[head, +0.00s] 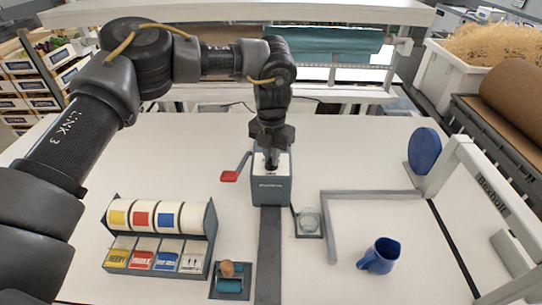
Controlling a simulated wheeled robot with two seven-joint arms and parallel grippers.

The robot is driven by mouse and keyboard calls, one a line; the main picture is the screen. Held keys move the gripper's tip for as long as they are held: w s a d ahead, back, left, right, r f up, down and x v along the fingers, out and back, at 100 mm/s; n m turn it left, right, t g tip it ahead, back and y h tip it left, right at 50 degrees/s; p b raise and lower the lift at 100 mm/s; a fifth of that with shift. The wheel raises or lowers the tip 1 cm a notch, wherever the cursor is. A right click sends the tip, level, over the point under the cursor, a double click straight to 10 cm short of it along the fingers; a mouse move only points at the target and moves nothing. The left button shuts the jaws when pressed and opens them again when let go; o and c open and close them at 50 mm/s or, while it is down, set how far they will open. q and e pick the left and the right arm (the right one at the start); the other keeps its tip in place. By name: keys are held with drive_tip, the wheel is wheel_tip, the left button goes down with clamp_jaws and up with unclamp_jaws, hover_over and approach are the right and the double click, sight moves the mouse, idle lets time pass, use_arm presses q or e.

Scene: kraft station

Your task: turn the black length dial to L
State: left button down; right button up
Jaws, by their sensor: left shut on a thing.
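A small grey machine (270,187) stands upright at the middle of the white table, with a lever ending in a red handle (229,176) on its left side. The black length dial (271,164) shows only in part on the machine's light top face. My left gripper (271,152) points down from above and is shut on the dial. The gripper hides most of the dial, and I cannot read its marks or tell which letter it points to. My right gripper is not in view.
A rack of label rolls (210,235) stands at the front left, beside a small tray (231,283) with a teal roller and wooden knob. A grey L-shaped bar (370,193), a blue mug (379,256) and a blue disc (424,151) are on the right. A grey strip (269,250) runs forward from the machine.

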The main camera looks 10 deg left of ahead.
use_arm(q)
drive_tip(key=shift+m, duration=1.5)
drive_tip(key=shift+r, duration=0.1)
drive_tip(key=c, duration=1.5)
unclamp_jaws()
drive_tip(key=shift+s, duration=0.1)
drive_tip(key=shift+r+b, duration=1.45)
drive_tip(key=shift+r, duration=3.95)
